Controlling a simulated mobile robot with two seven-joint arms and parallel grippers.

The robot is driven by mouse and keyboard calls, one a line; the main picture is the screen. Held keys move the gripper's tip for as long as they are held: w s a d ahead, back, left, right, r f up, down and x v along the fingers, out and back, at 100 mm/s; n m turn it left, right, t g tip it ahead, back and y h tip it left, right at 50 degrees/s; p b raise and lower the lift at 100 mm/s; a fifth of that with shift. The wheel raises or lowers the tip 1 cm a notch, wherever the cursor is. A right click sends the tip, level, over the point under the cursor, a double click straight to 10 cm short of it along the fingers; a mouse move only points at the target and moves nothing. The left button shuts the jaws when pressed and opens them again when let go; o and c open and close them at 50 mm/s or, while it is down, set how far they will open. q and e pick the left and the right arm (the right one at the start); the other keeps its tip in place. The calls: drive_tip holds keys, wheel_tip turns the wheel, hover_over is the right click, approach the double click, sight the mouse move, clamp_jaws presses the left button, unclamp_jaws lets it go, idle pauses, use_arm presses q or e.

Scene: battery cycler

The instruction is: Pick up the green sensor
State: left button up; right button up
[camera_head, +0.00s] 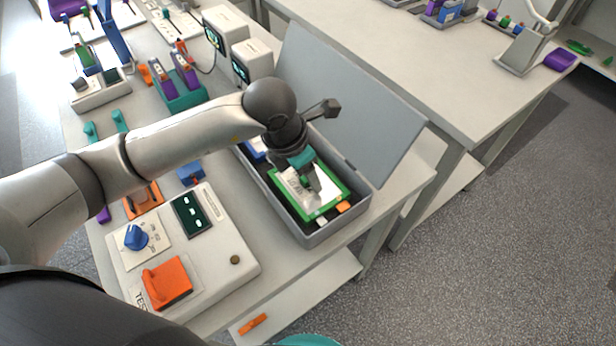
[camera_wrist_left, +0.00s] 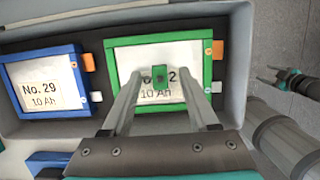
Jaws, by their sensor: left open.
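The small green sensor (camera_wrist_left: 160,77) shows in the left wrist view, over the white label of a green-framed cell, No. 2-something. In the head view this cell (camera_head: 329,178) lies in the grey case, and my gripper partly covers it. My left gripper (camera_wrist_left: 163,84) is open, with one finger on each side of the sensor. In the head view the left gripper (camera_head: 309,183) points down over the cell. I cannot tell whether the fingers touch the sensor. My right gripper (camera_wrist_left: 272,78) shows small at the right of the wrist view; its jaw state is unclear.
The case (camera_head: 300,232) has its lid (camera_head: 345,100) raised behind. A blue-framed cell (camera_wrist_left: 40,85), No. 29, lies beside the green one, with orange and white tabs nearby. A tester with a blue knob (camera_head: 136,237) and orange switch (camera_head: 167,282) stands in front left.

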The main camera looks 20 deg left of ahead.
use_arm(q)
clamp_jaws()
idle(0.3)
drive_tip(key=shift+r, duration=0.1)
idle(0.4)
